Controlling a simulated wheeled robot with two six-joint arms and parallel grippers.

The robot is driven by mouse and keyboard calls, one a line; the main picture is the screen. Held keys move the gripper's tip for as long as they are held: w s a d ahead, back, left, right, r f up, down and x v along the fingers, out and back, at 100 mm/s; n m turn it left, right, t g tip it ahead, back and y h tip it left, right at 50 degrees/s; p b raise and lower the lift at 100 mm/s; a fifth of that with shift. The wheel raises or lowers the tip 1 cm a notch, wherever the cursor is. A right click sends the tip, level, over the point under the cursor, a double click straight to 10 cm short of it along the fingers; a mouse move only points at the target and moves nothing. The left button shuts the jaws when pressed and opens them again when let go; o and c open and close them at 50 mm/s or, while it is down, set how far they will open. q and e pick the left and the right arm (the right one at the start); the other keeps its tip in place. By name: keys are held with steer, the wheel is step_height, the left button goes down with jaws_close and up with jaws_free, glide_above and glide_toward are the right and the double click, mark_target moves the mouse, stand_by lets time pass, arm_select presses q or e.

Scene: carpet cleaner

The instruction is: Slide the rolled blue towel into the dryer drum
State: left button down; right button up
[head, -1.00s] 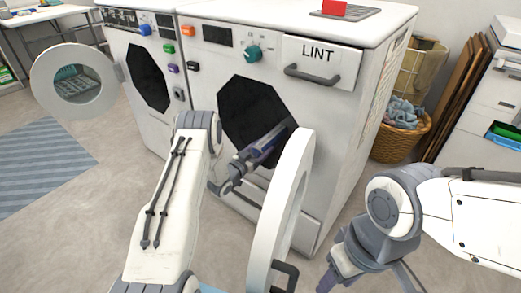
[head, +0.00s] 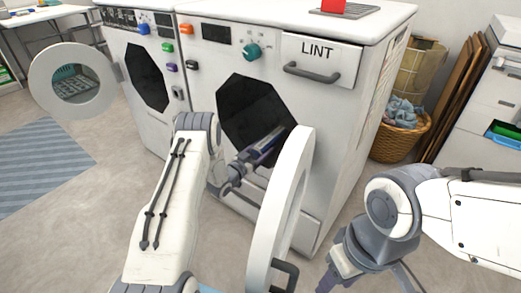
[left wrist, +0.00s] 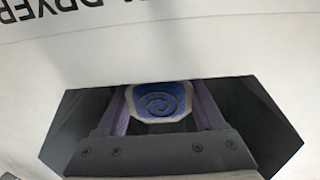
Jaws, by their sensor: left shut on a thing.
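The dryer (head: 330,120) is the white machine with the LINT drawer. Its dark eight-sided drum opening (head: 240,98) is uncovered, and its round door (head: 270,225) stands open toward me. My left gripper (head: 270,142) is at the lower right part of the opening. In the left wrist view, its fingers (left wrist: 158,108) are shut on the rolled blue towel (left wrist: 158,100), whose spiral end faces the camera. The towel is mostly hidden in the head view. How deep it is in the drum I cannot tell. My right gripper (head: 365,280) is low at the bottom edge, its tips cut off.
A second machine (head: 140,120) stands left, with its round door (head: 72,83) open. A wicker basket (head: 400,140) of cloths stands right of the dryer. The open dryer door is close to the right of my left forearm. A striped rug (head: 40,165) lies left.

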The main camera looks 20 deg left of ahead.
arm_select(q)
steer(key=shift+f, duration=0.1)
stand_by(0.3)
jaws_free()
steer(key=shift+p+v, duration=0.55)
steer(key=shift+v, duration=0.4)
steer(key=p+v, duration=0.1)
steer(key=v, duration=0.2)
steer(key=shift+s+a, duration=0.1)
steer(key=shift+s, duration=0.1)
steer(key=p, duration=0.3)
glide_toward(254, 155)
steer(key=shift+w, duration=0.9)
steer(key=shift+d, duration=0.4)
